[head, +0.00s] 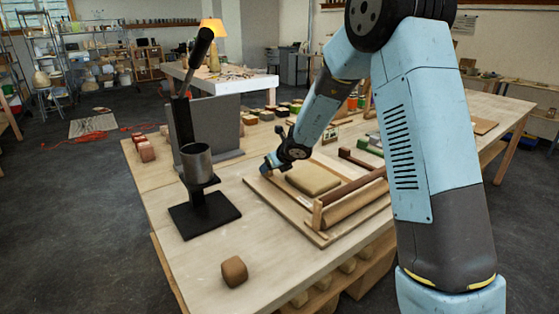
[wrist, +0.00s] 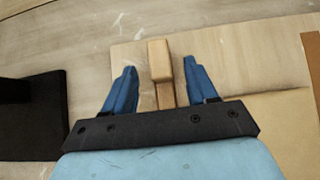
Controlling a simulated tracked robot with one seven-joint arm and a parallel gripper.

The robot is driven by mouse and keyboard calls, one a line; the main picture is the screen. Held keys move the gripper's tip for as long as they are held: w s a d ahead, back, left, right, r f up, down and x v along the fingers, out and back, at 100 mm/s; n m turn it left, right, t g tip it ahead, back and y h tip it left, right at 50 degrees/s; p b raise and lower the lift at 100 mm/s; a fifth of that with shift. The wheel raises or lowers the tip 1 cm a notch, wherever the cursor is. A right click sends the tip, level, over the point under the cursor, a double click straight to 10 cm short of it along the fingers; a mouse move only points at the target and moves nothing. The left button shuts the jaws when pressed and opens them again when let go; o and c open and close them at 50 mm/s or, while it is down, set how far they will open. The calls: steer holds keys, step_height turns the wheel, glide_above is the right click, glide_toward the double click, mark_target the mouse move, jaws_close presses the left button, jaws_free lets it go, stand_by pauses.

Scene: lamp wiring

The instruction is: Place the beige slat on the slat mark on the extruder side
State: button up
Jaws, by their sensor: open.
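A beige wooden piece, which looks like the slat (wrist: 160,62), lies between my fingers in the wrist view, with a visible gap to each finger. It is at the edge of the wooden board (wrist: 215,50), on the side toward the extruder. My gripper (wrist: 160,88) is open. In the head view my gripper (head: 268,166) is low at the left edge of the board (head: 265,193), and I cannot make out the slat there. The black extruder (head: 205,205) stands left of the board. The slat mark cannot be made out.
A tan clay slab (head: 313,177) lies on the board. A red-brown bar (head: 345,191) and a beige bar (head: 352,207) lie along its right side. A brown block (head: 234,271) sits on the front of the table. The table between extruder and board is clear.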

mark_target(282, 185)
steer(key=s+d+r+n+y, duration=0.1)
steer(key=s+d+r+n, duration=0.3)
steer(key=s+r+n, duration=0.5)
steer(key=s+d+r+n, duration=0.4)
steer(key=s+r+n, duration=0.2)
steer(key=s+r, duration=0.5)
steer(key=s+d+n+h, duration=0.2)
steer(key=s+d+n, duration=0.2)
steer(key=s, duration=0.3)
steer(key=s+d+r+n+g+h, duration=0.1)
steer(key=s+d+n+h, duration=0.1)
steer(key=s+d+n, duration=0.3)
steer(key=s+d+n+h, duration=0.2)
steer(key=s+d+n, duration=0.3)
steer(key=s, duration=0.6)
steer(key=shift+s+d+r+g, duration=0.15)
steer(key=shift+d+r+g, duration=0.2)
steer(key=shift+r+g, duration=0.05)
steer(key=shift+d, duration=0.1)
